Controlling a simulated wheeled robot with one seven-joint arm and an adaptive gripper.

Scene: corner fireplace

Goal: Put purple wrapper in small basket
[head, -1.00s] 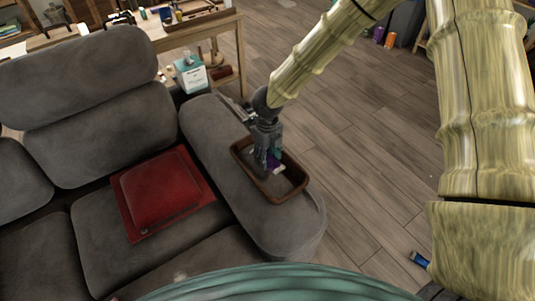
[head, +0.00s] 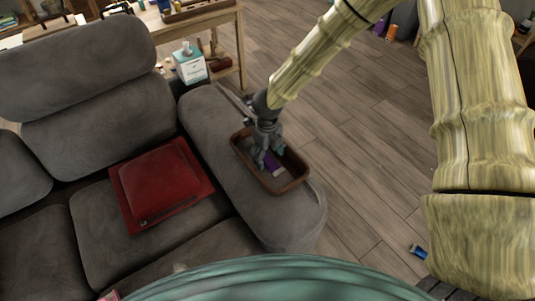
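The small basket (head: 296,183) is a brown rectangular tray with a raised rim, resting on the grey sofa's right armrest. My gripper (head: 269,158) points down into it from above, with its fingers spread apart. The purple wrapper (head: 276,171) is inside the basket's outline, just below and right of the fingers. The fingers hide part of it, and I cannot tell whether it touches one of them.
A red cushion or case (head: 162,188) lies on the sofa seat (head: 110,235). A white and teal tissue box (head: 189,65) stands behind the armrest, near a wooden table (head: 190,30). The wooden floor to the right is mostly clear, with a small blue item (head: 418,252).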

